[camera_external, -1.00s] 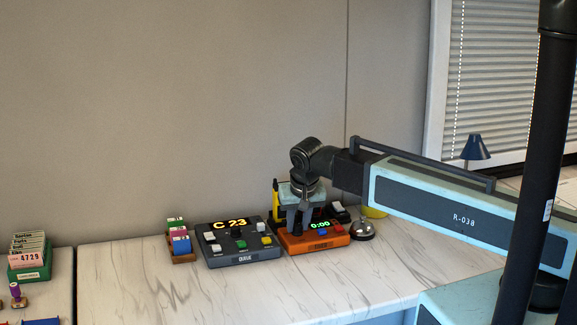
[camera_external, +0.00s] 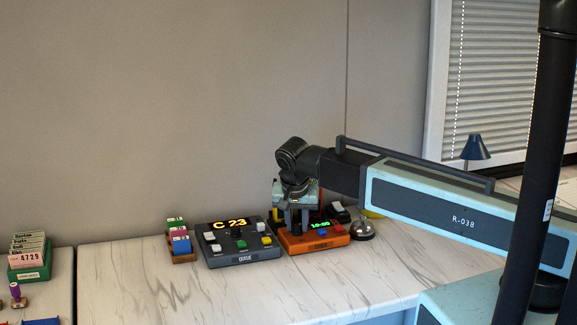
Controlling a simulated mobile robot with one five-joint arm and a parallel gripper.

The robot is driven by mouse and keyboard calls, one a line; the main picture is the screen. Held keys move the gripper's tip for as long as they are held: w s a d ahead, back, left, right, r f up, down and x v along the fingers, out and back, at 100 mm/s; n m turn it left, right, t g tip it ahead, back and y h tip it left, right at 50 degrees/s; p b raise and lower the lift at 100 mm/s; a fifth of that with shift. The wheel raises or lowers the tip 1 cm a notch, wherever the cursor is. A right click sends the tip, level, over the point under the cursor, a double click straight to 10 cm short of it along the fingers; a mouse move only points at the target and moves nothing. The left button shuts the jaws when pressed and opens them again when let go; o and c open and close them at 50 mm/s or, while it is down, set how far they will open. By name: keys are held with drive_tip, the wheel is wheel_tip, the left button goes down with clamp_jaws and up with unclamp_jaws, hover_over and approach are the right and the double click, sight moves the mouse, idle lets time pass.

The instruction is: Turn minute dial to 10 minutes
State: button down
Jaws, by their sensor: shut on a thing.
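The orange timer box (camera_external: 320,244) sits on the marble counter, right of the grey queue box. Its green display (camera_external: 319,225) appears to read 10:00. My gripper (camera_external: 296,226) points down over the left part of the timer box, shut on the minute dial. The dial itself is mostly hidden by the fingers.
The grey queue box (camera_external: 247,256) showing "C 23" stands just left of the timer. A small card tray (camera_external: 182,257) is left of that. A silver bell (camera_external: 362,231) is close on the right. The counter front (camera_external: 330,283) is clear.

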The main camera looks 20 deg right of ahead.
drive_tip(key=c, duration=1.2)
unclamp_jaws()
drive_tip(key=p+v, duration=0.7)
drive_tip(key=shift+s+r, duration=0.1)
drive_tip(key=shift+r, duration=0.3)
